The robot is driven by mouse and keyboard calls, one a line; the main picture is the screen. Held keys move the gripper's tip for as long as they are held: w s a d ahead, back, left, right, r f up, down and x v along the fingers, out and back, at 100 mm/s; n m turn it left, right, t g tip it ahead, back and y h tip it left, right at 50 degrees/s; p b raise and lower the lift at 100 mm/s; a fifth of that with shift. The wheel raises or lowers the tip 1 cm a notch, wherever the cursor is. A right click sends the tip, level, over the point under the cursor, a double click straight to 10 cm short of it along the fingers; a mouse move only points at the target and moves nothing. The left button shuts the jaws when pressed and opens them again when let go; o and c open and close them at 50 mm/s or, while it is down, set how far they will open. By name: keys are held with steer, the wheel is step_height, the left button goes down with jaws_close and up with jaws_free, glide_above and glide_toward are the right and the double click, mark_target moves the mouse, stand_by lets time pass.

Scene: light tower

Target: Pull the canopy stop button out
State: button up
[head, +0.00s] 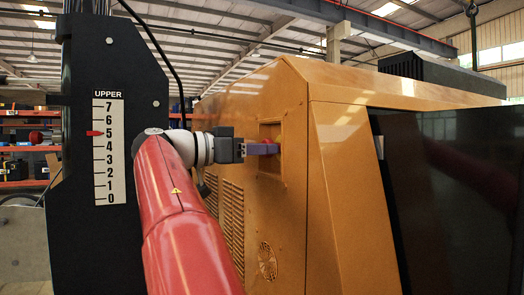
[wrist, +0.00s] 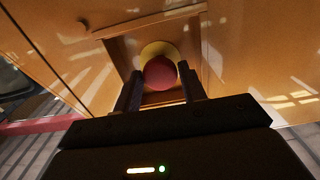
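The canopy stop button is a red round knob (wrist: 160,72) on a yellow round base (wrist: 158,49). It sits in a square recess (wrist: 120,57) in the orange housing. In the wrist view my gripper (wrist: 161,72) has its two dark fingers apart, one on each side of the red knob. The fingertips are close to the knob's sides; whether they touch it I cannot tell. In the head view my gripper (head: 272,148) reaches into the recess (head: 268,130) from the left, and its fingers hide most of the button.
The orange housing (head: 350,190) fills the right, with a dark panel (head: 450,190) and a side vent (head: 233,225). A black mast (head: 135,150) with a 0 to 7 scale (head: 110,150) stands at the left, its red pointer at 5. Shelves are behind.

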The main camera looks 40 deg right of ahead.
steer(key=o, duration=0.3)
steer(key=shift+a, duration=0.1)
steer(key=shift+o, duration=0.2)
steer(key=v, duration=0.8)
